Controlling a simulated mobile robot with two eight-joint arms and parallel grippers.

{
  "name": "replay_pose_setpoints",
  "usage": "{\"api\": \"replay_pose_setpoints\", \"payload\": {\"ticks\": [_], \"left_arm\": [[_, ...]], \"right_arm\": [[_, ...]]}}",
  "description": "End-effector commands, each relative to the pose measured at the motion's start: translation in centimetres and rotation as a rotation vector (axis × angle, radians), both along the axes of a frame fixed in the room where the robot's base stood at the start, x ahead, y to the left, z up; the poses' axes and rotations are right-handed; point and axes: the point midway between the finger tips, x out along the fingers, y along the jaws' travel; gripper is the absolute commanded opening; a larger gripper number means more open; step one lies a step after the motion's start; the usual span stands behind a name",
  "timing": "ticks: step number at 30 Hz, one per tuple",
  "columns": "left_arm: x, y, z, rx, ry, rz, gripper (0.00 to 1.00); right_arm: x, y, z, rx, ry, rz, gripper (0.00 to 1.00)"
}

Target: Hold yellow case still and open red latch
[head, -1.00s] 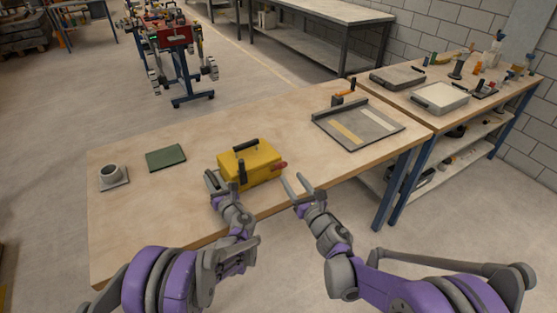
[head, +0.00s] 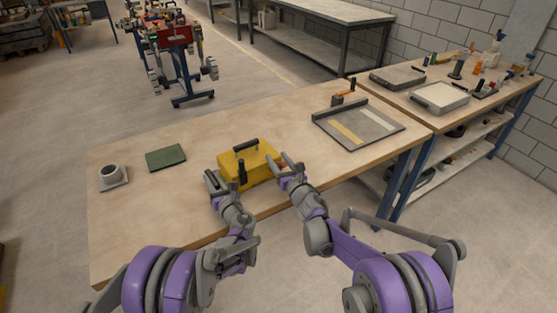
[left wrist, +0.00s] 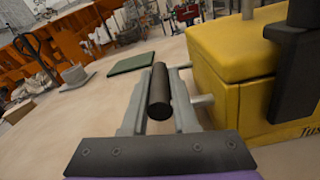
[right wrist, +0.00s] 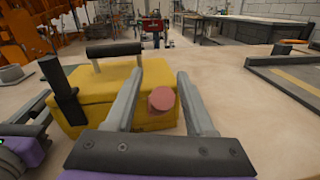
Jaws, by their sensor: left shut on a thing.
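The yellow case (head: 262,172) stands upright near the front edge of the wooden table, with a black top handle (head: 246,145) and a black upright piece on its front. My left gripper (head: 211,180) is shut on the dark side handle (left wrist: 159,92) at the case's left end. The red latch (right wrist: 162,99) sticks out from the case's right end. My right gripper (right wrist: 157,85) is open, its two fingers on either side of the latch, with gaps visible in the right wrist view. In the head view the right gripper (head: 288,161) largely hides the latch.
A green pad (head: 166,158) and a grey cup on a plate (head: 114,182) lie to the left. A grey tray with strips (head: 357,140) lies at the right. A side table with trays and bottles stands beyond it. The table behind the case is clear.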

Motion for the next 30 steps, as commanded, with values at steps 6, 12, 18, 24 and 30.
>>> {"api": "replay_pose_setpoints", "payload": {"ticks": [6,12,18,24,30], "left_arm": [[0.00,0.02,0.01,0.000,0.000,0.001,0.00],[0.00,0.02,0.01,0.000,0.000,0.001,0.00],[0.00,0.01,0.01,0.000,0.000,0.001,0.00],[0.01,0.00,0.01,0.000,0.000,0.000,0.00],[0.02,-0.01,0.02,0.000,0.000,0.000,0.00]], "right_arm": [[-0.02,-0.02,0.01,0.000,0.000,0.000,0.15],[-0.04,0.02,0.01,0.000,0.000,0.001,0.00],[-0.06,0.05,0.02,0.000,0.000,0.001,0.00],[-0.07,0.08,0.02,0.000,0.000,0.002,0.00],[-0.08,0.10,0.04,0.001,-0.001,0.002,0.00]]}}
